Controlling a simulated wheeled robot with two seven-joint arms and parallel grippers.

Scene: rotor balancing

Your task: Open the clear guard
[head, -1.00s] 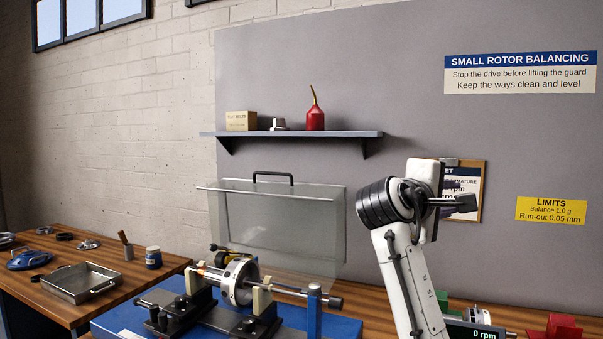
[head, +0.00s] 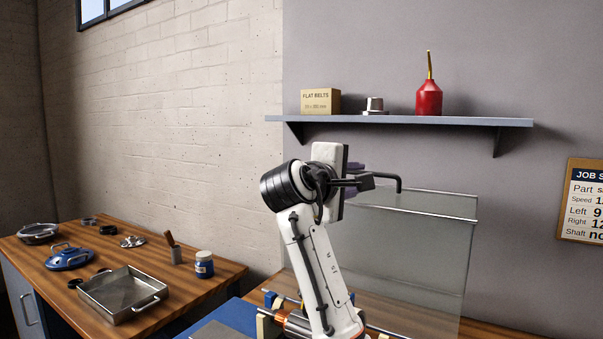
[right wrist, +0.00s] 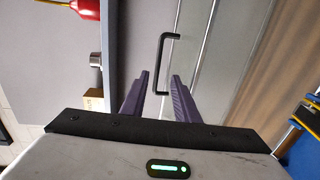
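The clear guard (head: 410,255) stands as an upright see-through panel behind the machine, with a metal rail along its top. Its black handle (head: 388,178) is at the top edge, partly hidden by my right gripper (head: 357,178) in the head view. In the right wrist view, the handle (right wrist: 166,62) lies at the tips of my right gripper's purple fingers (right wrist: 160,76). The fingers are apart, and the handle's near end appears between them. I cannot tell whether they touch it. My left gripper is not in view.
My right arm hides most of the rotor. A shelf (head: 400,121) above holds a belt box (head: 320,101), a metal part (head: 375,105) and a red oil can (head: 429,99). A side bench at left carries a metal tray (head: 122,292) and a blue jar (head: 204,265).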

